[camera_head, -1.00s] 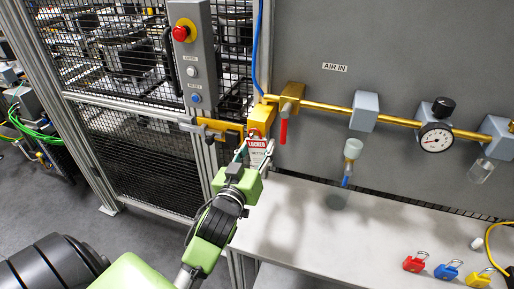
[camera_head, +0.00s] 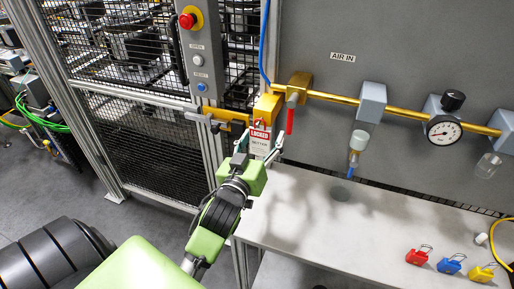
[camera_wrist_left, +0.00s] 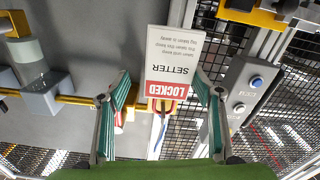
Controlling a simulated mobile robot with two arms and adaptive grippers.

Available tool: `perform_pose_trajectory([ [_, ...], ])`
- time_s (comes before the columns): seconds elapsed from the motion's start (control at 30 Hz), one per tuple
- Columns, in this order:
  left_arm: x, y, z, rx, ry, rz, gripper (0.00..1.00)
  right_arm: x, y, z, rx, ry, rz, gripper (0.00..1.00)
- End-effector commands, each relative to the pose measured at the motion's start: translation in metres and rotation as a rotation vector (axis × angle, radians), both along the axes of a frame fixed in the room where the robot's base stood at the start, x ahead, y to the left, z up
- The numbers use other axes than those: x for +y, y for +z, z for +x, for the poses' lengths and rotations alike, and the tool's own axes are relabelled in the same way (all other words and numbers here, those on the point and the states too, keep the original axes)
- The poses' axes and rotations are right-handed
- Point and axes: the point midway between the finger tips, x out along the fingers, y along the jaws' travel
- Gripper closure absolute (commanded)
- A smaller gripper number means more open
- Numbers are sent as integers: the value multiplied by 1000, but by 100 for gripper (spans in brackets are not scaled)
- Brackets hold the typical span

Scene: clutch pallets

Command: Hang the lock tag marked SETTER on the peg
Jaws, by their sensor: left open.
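The SETTER lock tag (camera_head: 259,140), white with a red LOCKED band, hangs in front of the yellow block (camera_head: 265,106) on the cell door post. In the left wrist view the tag (camera_wrist_left: 172,67) appears upside down, with its red end near a small red and orange loop (camera_wrist_left: 165,106). I cannot tell exactly what the tag hangs on; the peg is not clearly visible. My left gripper (camera_head: 264,144) is open, its fingers on either side of the tag with gaps showing in the wrist view (camera_wrist_left: 162,80). My right gripper is out of view.
A red-handled valve (camera_head: 290,119) on the brass pipe is close to the right of my left gripper. A grey button box (camera_head: 199,60) is at upper left. Red, blue and yellow padlocks (camera_head: 450,265) lie on the white bench (camera_head: 350,222), whose middle is mostly clear.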

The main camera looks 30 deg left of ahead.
Motion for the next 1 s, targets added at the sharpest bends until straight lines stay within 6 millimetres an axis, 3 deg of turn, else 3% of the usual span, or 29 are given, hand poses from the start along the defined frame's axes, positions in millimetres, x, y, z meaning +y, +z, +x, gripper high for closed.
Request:
perform_pose_trajectory([
  [0.4,-17,-1,-73,4,1,-2,40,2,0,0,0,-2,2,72],
  [0.6,-24,-1,-100,2,1,-1,40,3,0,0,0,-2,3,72],
  [1.0,-27,0,-112,1,1,0,40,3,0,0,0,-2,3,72],
])
